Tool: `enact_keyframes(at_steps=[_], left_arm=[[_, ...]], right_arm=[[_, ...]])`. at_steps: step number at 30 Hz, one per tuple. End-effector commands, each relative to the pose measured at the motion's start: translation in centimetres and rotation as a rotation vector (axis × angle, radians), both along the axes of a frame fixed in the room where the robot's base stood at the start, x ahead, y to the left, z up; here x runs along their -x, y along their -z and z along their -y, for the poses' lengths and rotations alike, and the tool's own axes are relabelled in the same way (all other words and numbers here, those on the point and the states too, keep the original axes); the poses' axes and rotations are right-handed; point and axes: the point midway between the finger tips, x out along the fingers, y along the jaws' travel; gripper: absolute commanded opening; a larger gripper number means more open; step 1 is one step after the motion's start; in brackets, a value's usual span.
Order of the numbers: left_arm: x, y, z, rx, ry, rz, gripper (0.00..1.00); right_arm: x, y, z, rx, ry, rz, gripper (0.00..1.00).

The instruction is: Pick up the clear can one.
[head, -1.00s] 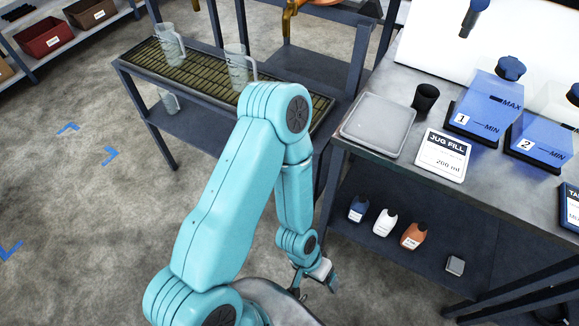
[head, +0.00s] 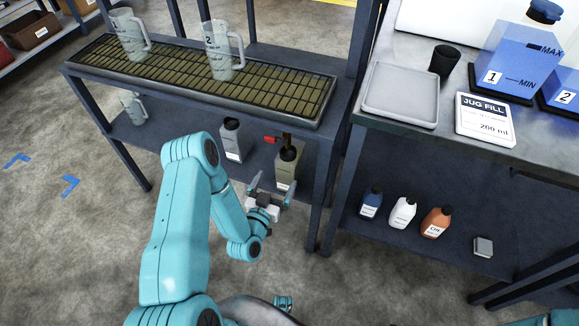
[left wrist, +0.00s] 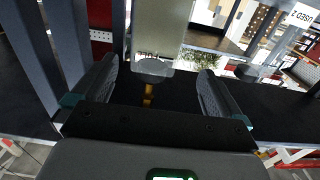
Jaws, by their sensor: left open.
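Two cans stand on the lower shelf of the dark rack in the head view. One is a grey can (head: 232,147) with a dark cap and a white label. The other is an olive-tinted can (head: 286,170) with a dark top; I cannot read a number on either. My left gripper (head: 271,187) is open and empty, its fingers just in front of the olive can's lower part. In the left wrist view the open fingers (left wrist: 155,88) point toward a pale can body (left wrist: 160,28), with a round grey piece before it. My right gripper is not in view.
Clear jugs marked 1 (head: 128,35) and 2 (head: 219,52) stand on the slatted rack top (head: 165,66). Another jug (head: 134,108) is on the lower shelf. A rack leg (head: 322,190) stands right of the olive can. Small bottles (head: 403,212) sit under the right bench.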

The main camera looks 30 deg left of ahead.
Motion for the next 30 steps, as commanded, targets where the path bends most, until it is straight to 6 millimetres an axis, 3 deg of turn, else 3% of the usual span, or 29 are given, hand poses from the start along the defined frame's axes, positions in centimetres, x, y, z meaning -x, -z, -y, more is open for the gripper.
enact_keyframes(at_steps=[6,13,21,30], left_arm=[[-4.4,0.1,-0.5,-0.001,0.003,0.001,1.00],[-6.3,0.2,-0.9,0.000,0.002,-0.001,1.00],[-10.2,0.5,-1.8,0.001,0.002,0.000,1.00],[-10.6,0.5,-2.1,0.003,0.001,-0.002,0.97]], right_arm=[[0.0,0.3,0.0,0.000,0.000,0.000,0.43],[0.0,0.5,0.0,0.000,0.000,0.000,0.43],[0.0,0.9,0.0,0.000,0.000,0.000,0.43],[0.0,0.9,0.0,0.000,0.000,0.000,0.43]])
